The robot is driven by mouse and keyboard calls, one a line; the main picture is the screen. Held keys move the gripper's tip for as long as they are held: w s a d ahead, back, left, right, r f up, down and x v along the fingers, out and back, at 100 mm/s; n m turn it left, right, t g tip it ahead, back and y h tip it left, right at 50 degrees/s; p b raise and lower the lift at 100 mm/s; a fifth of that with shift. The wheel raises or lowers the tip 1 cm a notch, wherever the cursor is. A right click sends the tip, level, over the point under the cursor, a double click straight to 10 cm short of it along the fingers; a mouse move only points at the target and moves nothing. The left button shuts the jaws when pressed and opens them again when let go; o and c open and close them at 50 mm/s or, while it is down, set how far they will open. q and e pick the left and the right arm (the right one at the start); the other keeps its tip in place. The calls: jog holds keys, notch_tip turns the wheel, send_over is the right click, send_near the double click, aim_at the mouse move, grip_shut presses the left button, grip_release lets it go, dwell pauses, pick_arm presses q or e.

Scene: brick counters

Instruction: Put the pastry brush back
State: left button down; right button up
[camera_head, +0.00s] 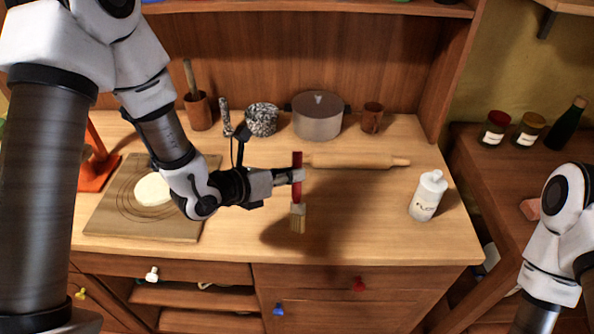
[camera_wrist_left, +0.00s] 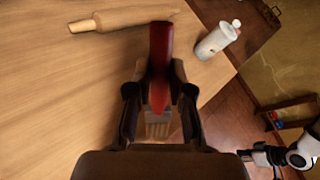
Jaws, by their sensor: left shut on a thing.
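The pastry brush (camera_head: 298,217) has a red handle and pale bristles. My left gripper (camera_head: 296,176) is shut on its red handle and holds it upright above the counter, bristles down. In the left wrist view the red handle (camera_wrist_left: 160,60) sits between the fingers of my left gripper (camera_wrist_left: 160,95), and the bristles show below it. My right arm shows at the right edge of the head view, but its gripper is out of frame.
A rolling pin (camera_head: 355,161) lies behind the brush. A white flour bottle (camera_head: 428,195) stands to the right. A wooden board (camera_head: 115,222) with dough (camera_head: 153,190) lies left. A pot (camera_head: 317,118), a brown cup (camera_head: 372,118) and a mortar (camera_head: 199,112) stand at the back.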

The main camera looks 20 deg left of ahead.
pick_arm(q)
jog(key=w+a+f+p, duration=0.1)
jog(key=w+f+p, duration=0.3)
jog(key=w, duration=0.5)
jog(key=shift+a+f, duration=0.15)
jog(key=shift+a, duration=0.05)
jog(key=c, duration=1.5)
grip_release()
jog(key=o, duration=0.4)
pick_arm(e)
notch_tip(320, 180, up, 5)
jog(key=shift+w+r, duration=0.1)
jog(key=shift+r, duration=0.1)
pick_arm(q)
jog(key=shift+o, duration=0.2)
